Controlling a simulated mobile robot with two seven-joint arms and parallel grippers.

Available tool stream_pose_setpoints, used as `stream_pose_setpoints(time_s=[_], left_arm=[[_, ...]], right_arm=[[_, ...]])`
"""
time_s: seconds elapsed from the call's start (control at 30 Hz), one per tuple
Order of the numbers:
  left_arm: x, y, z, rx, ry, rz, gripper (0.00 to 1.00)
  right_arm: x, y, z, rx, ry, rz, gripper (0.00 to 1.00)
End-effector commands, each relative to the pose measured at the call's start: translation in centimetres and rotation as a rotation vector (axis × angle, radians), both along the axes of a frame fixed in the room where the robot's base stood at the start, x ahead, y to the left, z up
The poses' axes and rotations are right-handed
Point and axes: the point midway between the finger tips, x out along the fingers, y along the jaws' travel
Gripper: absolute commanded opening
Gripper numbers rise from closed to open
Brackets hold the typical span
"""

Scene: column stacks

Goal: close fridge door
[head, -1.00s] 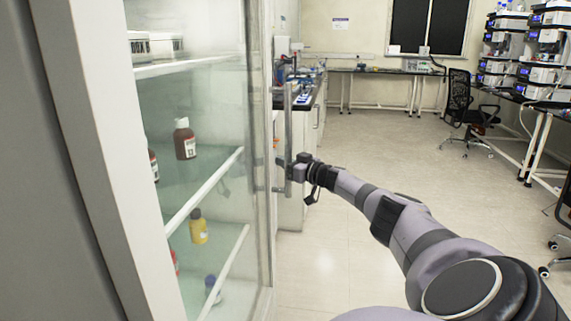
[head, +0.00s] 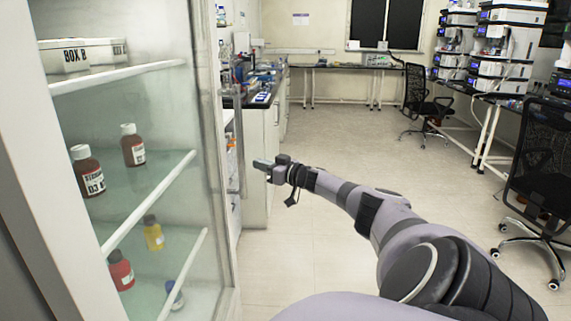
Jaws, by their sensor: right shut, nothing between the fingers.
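The fridge (head: 105,200) fills the left side of the head view, with its shelves and contents showing. The glass door's frame (head: 214,150) stands upright at the right of the shelves. A vertical handle (head: 238,140) is on its outer right side. I cannot tell whether there is a gap at the door's edge. My right gripper (head: 262,165) is shut and empty, just right of the handle and seemingly apart from it. Its arm comes in from the lower right. My left gripper is not in view.
Inside the fridge are white boxes (head: 84,56), brown bottles (head: 134,146), a yellow bottle (head: 153,234) and a red bottle (head: 121,271). A bench (head: 262,100) stands beyond the door. A black chair (head: 540,185) is at the right. The floor (head: 340,145) between is clear.

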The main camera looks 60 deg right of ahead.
Motion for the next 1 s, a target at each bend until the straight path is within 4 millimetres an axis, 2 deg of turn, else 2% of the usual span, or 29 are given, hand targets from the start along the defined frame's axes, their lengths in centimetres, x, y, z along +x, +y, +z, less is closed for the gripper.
stream_pose_setpoints(time_s=[0.2, 0.5, 0.87, 0.97, 1.0], left_arm=[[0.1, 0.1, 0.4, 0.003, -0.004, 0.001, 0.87], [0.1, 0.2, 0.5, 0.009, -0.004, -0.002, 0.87], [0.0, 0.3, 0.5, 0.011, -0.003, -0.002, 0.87], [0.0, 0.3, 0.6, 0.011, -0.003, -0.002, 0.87], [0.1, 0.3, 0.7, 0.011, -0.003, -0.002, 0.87]], right_arm=[[-2.8, -1.3, 0.0, -0.001, 0.004, -0.002, 0.0], [-5.4, -2.5, 0.1, -0.002, 0.002, -0.003, 0.0], [-5.9, -2.7, 0.1, -0.001, -0.001, -0.003, 0.0], [-5.6, -2.2, -0.5, 0.001, 0.009, 0.003, 0.0], [-5.4, -1.6, -1.3, 0.003, 0.019, 0.01, 0.0]])
